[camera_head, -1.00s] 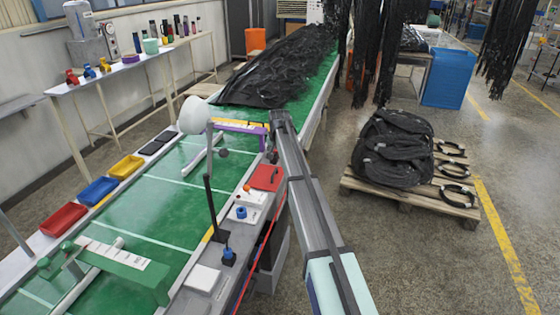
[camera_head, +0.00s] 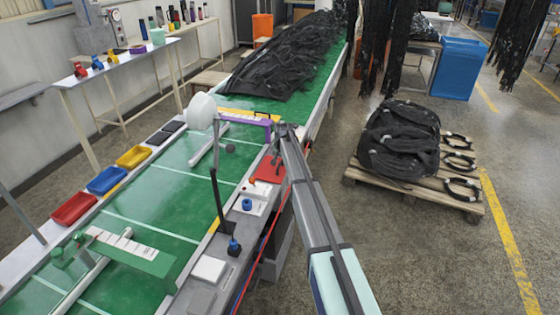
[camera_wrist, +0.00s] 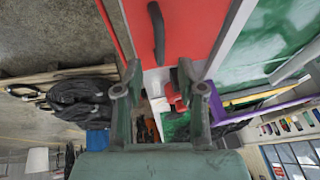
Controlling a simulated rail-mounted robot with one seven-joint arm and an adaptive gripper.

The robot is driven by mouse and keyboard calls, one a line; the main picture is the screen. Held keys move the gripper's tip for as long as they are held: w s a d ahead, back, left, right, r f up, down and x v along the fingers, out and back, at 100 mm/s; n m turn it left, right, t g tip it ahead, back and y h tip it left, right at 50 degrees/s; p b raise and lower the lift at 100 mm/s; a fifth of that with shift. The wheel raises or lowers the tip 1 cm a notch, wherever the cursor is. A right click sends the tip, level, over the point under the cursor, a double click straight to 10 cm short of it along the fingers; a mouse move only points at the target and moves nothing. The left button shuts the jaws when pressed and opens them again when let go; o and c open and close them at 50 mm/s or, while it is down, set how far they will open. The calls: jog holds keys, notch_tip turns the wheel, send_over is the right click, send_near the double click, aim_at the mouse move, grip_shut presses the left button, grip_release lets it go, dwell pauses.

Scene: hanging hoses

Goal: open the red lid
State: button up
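The red lid (camera_head: 269,169) is a flat red panel on the grey side strip of the green conveyor table. It looks shut and is partly hidden by my arm. In the wrist view the red lid (camera_wrist: 191,30) fills the top middle, with a dark curved handle (camera_wrist: 157,32) on it. My gripper (camera_wrist: 158,82) is open, with nothing held between its fingers. Its fingertips are apart from the handle, just below it in the picture. In the head view my gripper (camera_head: 284,131) is just beyond the lid, and its fingers are too small to make out.
A purple frame (camera_head: 258,121) stands close to my gripper on the conveyor's edge. A white lamp-like head (camera_head: 201,110) and a dark upright rod (camera_head: 216,200) stand left of my arm. A hose pallet (camera_head: 410,195) is at right; floor between is clear.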

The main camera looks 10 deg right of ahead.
aim_at(280, 164)
jog(key=shift+p+x, duration=0.6)
jog(key=shift+x, duration=1.9)
grip_shut()
